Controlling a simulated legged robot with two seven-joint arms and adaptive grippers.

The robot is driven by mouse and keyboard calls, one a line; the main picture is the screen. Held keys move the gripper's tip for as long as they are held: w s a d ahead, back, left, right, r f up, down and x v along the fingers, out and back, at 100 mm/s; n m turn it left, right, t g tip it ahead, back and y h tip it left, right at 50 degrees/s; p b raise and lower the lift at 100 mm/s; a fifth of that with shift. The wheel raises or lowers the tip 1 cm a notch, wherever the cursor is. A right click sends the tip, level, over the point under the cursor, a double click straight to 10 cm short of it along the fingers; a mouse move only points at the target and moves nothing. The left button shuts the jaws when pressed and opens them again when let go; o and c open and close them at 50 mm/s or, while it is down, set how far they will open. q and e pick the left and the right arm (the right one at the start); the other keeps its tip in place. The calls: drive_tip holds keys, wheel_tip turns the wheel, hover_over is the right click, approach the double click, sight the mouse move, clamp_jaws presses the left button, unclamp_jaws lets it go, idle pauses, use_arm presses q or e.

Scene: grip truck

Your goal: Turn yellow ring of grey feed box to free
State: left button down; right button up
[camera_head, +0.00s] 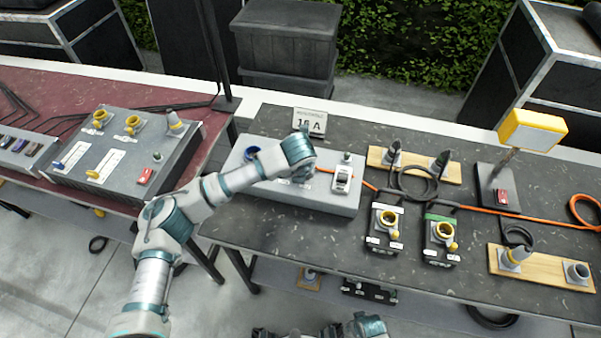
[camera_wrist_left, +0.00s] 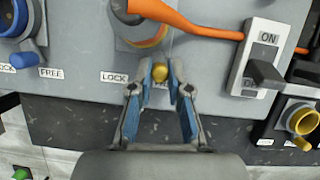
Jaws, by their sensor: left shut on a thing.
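The grey feed box (camera_head: 340,205) stands on the dark table, partly covered by my left arm in the head view. In the left wrist view its yellow ring (camera_wrist_left: 153,42) sits around a socket with an orange cable plug in it. The ring's round yellow knob (camera_wrist_left: 160,72) is between the fingers of my left gripper (camera_wrist_left: 164,72), which is shut on it. The knob is just right of a LOCK label (camera_wrist_left: 114,78). Any label farther right is hidden behind the finger. Part of my right arm (camera_head: 365,325) shows at the bottom edge, its gripper unclear.
A blue ring (camera_wrist_left: 22,50) with a FREE label is left on the box. A switch (camera_wrist_left: 262,58) marked ON is on the right. Two black boxes with yellow rings (camera_head: 385,220) (camera_head: 441,232) stand right of the feed box. An orange cable (camera_head: 480,209) runs right.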

use_arm(q)
drive_tip(key=shift+w+r, duration=0.15)
drive_tip(key=shift+r, duration=0.05)
idle(0.4)
drive_tip(key=c, duration=1.3)
unclamp_jaws()
drive_tip(key=shift+o, duration=1)
drive_tip(key=shift+f, duration=0.1)
drive_tip(key=shift+d, duration=0.1)
drive_tip(key=d+v, duration=0.1)
drive_tip(key=v, duration=1)
drive_tip(key=shift+a+r, duration=0.35)
drive_tip(key=shift+a, duration=0.1)
